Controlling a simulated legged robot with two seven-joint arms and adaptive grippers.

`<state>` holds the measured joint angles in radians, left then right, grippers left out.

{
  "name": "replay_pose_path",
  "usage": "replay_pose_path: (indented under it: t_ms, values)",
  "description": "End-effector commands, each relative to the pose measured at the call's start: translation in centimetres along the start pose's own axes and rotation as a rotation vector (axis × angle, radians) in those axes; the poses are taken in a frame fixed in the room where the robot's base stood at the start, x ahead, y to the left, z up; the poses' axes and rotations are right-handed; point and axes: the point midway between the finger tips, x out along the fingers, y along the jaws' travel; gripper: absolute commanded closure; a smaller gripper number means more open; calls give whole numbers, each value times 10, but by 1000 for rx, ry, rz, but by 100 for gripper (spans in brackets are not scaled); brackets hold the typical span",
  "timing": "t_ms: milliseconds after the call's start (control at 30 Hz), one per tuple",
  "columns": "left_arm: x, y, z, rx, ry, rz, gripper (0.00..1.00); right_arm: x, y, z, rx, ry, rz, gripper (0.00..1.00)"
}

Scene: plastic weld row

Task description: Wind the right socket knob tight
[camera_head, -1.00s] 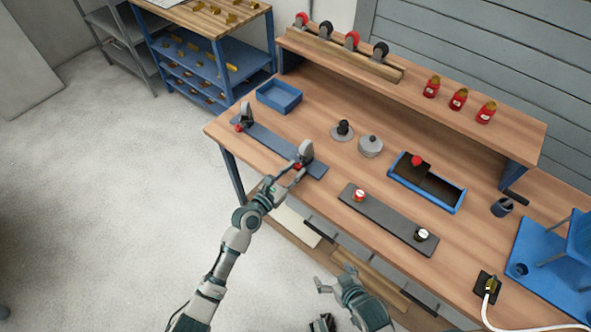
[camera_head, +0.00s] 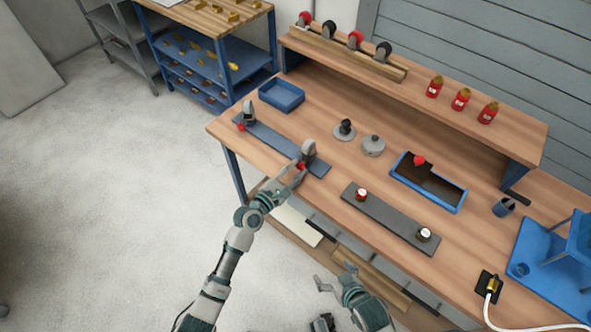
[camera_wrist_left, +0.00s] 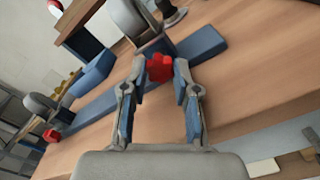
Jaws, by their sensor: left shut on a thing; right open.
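The right socket knob (camera_wrist_left: 159,68) is red and sits on the front of the right grey socket (camera_head: 308,150), at the right end of a blue-grey bar (camera_head: 270,140). My left gripper (camera_head: 299,170) is at this knob, and in the left wrist view its two fingers (camera_wrist_left: 160,80) are shut on the knob from both sides. A second socket (camera_head: 249,113) with a red knob (camera_head: 240,127) stands at the bar's left end. My right gripper (camera_head: 336,278) is open and empty, low in front of the bench.
Blue trays (camera_head: 281,95) (camera_head: 429,183) and a grey round pot (camera_head: 372,145) stand on the bench (camera_head: 330,185). A white cable lies at the right front.

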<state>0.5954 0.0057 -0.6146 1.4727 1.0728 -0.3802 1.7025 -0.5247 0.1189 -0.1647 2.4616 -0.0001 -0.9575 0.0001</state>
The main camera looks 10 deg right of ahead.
Motion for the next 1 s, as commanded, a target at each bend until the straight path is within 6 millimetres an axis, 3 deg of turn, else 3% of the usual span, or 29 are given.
replay_pose_path:
  t_ms: [400, 433, 533, 1000]
  values:
    - [1, -4, 0, 7, 0, -7, 100, 1, -1, 0, 4, 0, -1, 4]
    - [1, -4, 0, 7, -1, -7, 68, 1, -1, 0, 5, 0, -1, 4]
    - [1, -4, 0, 7, 0, -7, 45, 1, -1, 0, 7, 0, -2, 4]
    - [0, -4, -2, 1, 4, -9, 45, 0, -1, 0, 2, 2, -1, 4]
